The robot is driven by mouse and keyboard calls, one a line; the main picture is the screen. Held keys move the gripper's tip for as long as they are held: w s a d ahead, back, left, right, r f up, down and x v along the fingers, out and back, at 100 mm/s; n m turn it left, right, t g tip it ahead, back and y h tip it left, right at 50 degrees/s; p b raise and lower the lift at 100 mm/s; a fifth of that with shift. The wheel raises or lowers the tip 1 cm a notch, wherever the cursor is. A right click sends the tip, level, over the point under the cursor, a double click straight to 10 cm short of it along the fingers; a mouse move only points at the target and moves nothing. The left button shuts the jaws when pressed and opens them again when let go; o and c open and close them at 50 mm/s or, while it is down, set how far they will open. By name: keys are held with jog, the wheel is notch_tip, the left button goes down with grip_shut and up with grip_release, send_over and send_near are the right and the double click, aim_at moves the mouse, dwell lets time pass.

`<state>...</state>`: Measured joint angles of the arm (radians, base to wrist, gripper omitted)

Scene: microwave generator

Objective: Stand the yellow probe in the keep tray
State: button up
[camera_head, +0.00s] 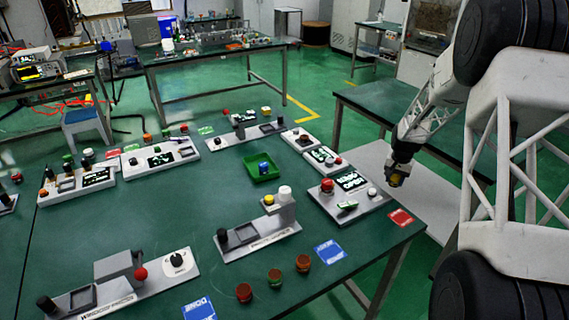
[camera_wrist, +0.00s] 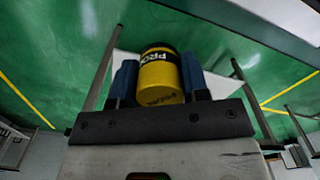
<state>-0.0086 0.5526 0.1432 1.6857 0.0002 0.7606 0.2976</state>
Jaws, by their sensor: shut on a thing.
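My gripper (camera_head: 397,180) hangs at the right, beyond the right edge of the main table and over a lower pale surface. In the wrist view its two blue fingers (camera_wrist: 159,80) are shut on the yellow probe (camera_wrist: 160,72), a short cylinder with a black lettered band. The probe is clear of any surface there. A shallow green tray (camera_head: 250,174) sits mid-table, left of my gripper, with a blue piece (camera_head: 263,167) standing in it. It is the only tray of that kind in view, but I can read no keep label on it.
A grey panel with a lit display (camera_head: 350,181) and red button (camera_head: 327,186) stands between my gripper and the green tray. A grey fixture (camera_head: 257,234) with yellow and white knobs stands in front of the tray.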

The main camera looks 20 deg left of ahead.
aim_at(257, 158)
jog(key=w+a+r, duration=0.1)
jog(key=a, duration=0.3)
jog(key=w+a+r+n, duration=0.1)
jog(key=w+a, duration=0.1)
jog(key=a, duration=0.3)
jog(key=w+a+n, duration=0.1)
jog(key=a, duration=0.3)
jog(key=shift+w+a+r, duration=0.15)
jog(key=shift+w+r, duration=0.1)
jog(key=shift+r, duration=0.15)
jog(key=shift+n, duration=0.8)
jog(key=a, duration=0.3)
jog(key=w+a+r, duration=0.1)
jog(key=a, duration=0.3)
jog(key=a+r, duration=0.1)
jog(key=a, duration=0.3)
jog(key=shift+w+a+r, duration=0.1)
jog(key=shift+w, duration=0.25)
jog(key=s+a+r+n, duration=0.1)
jog(key=s+a+r, duration=0.1)
jog(key=a, duration=1.3)
jog(key=s+a+r+n, duration=0.1)
jog(key=s+a, duration=0.3)
jog(key=a, duration=1.1)
jog(key=shift+a+r, duration=0.25)
jog(key=shift+r, duration=0.45)
jog(key=shift+s, duration=0.1)
jog(key=shift+f, duration=0.1)
